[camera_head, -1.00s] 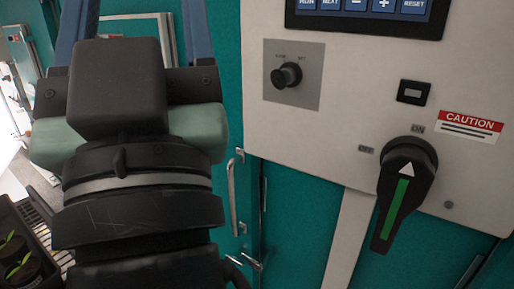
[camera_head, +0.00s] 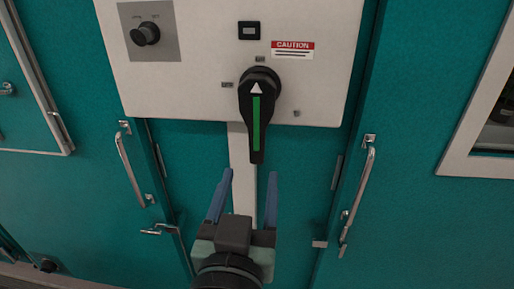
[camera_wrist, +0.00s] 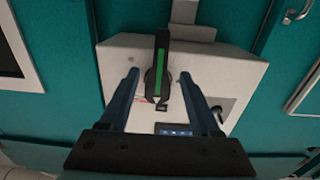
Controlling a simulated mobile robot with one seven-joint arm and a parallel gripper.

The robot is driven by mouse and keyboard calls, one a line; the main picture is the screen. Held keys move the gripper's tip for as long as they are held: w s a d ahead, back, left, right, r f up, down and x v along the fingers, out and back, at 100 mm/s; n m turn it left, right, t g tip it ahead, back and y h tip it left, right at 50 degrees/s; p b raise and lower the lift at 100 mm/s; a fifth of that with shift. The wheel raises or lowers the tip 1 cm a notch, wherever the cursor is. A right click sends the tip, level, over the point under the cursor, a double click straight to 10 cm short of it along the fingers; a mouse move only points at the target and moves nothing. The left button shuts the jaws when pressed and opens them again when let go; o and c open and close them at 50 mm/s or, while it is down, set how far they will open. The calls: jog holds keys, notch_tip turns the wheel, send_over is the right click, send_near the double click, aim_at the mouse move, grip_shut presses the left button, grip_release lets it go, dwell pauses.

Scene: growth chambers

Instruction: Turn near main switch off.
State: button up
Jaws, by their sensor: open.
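The main switch (camera_head: 257,112) is a black rotary handle with a green stripe on a pale panel. Its white arrow points straight up at the ON label (camera_head: 260,59), and the long handle hangs straight down. The OFF label (camera_head: 227,85) is to its left. My gripper (camera_head: 250,174) is open and empty, with two blue fingers just below the handle's lower end in the head view. In the wrist view the switch (camera_wrist: 159,72) appears upside down, between the open fingers of my gripper (camera_wrist: 158,74). I cannot tell whether they touch it.
A smaller black knob (camera_head: 145,34) is on a grey plate at the left of the panel. A caution label (camera_head: 292,49) is right of the switch. Metal door handles (camera_head: 131,168) (camera_head: 356,200) stand out on both sides below the panel. Teal doors surround it.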

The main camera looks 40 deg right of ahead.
aim_at(257, 142)
jog(key=p+x, duration=0.1)
jog(key=x, duration=0.9)
jog(key=shift+r+p, duration=0.15)
jog(key=shift+p, duration=0.2)
jog(key=shift+w+d, duration=0.5)
jog(key=shift+w, duration=0.05)
grip_shut()
dwell(0.5)
